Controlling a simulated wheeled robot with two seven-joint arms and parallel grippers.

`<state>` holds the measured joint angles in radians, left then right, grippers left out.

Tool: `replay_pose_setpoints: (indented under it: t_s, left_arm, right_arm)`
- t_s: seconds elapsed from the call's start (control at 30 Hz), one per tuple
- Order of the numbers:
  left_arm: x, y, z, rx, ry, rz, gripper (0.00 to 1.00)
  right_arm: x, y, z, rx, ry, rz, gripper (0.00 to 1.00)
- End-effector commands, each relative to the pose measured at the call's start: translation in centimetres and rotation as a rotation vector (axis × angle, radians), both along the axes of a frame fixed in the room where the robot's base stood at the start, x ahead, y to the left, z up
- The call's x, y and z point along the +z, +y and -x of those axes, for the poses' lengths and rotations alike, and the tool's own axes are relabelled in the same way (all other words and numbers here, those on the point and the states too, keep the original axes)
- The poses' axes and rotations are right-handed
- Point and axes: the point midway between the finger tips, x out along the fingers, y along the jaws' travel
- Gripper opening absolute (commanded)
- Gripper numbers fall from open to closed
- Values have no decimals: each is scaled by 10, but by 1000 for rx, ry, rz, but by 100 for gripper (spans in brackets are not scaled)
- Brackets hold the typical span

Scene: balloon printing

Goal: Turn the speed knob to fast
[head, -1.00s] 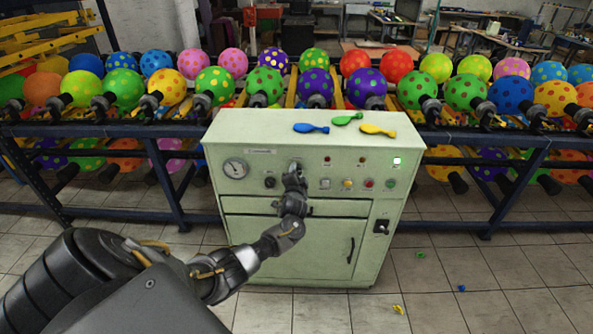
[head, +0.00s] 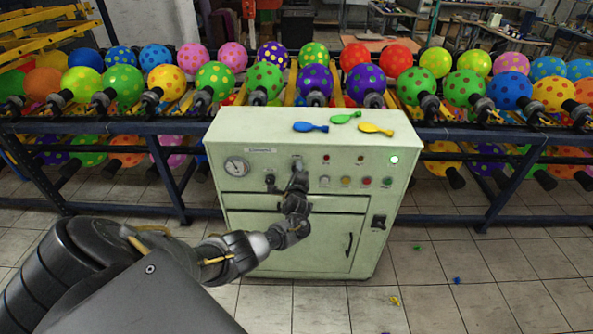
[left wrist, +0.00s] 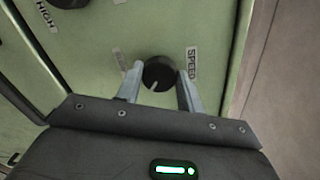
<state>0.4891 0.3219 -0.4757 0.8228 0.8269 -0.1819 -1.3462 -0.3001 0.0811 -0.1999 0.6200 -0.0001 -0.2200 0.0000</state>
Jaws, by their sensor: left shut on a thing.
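The speed knob (left wrist: 160,72) is black and round, with a white pointer line. It is on the green panel beside a SPEED label (left wrist: 192,62) in the left wrist view. The pointer line faces the lower edge of that view, slightly left. My left gripper (left wrist: 161,84) is shut on the knob, one finger on each side. In the head view my left gripper (head: 298,168) is at the front panel of the pale green machine (head: 300,124) and hides most of the knob. Another label left of the knob is too blurred to read. My right gripper is not in view.
A second black knob (head: 270,180) and a gauge (head: 236,166) are left of my gripper. Three uninflated balloons lie on the machine's top. A rack of dotted balloons stands behind.

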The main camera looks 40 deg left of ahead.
Motion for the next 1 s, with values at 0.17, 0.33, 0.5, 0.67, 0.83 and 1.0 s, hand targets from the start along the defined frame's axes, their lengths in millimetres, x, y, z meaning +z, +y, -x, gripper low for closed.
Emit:
replay_pose_setpoints:
  t_s: [0.17,0.33,0.5,0.67,0.83,1.0]
  left_arm:
    - [2,-2,-1,-3,35,-51,15]
    - [1,-2,-1,-4,53,-73,15]
    - [1,-2,-1,-3,58,-79,15]
    - [1,-2,-1,-3,58,-79,15]
    - [1,-1,-1,-3,58,-79,45]
    - [1,0,0,0,59,-79,59]
  right_arm:
    - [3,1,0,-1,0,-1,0]
    - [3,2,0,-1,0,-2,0]
    - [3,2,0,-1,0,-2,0]
    - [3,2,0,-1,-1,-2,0]
    - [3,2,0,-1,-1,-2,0]
    - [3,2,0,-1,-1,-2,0]
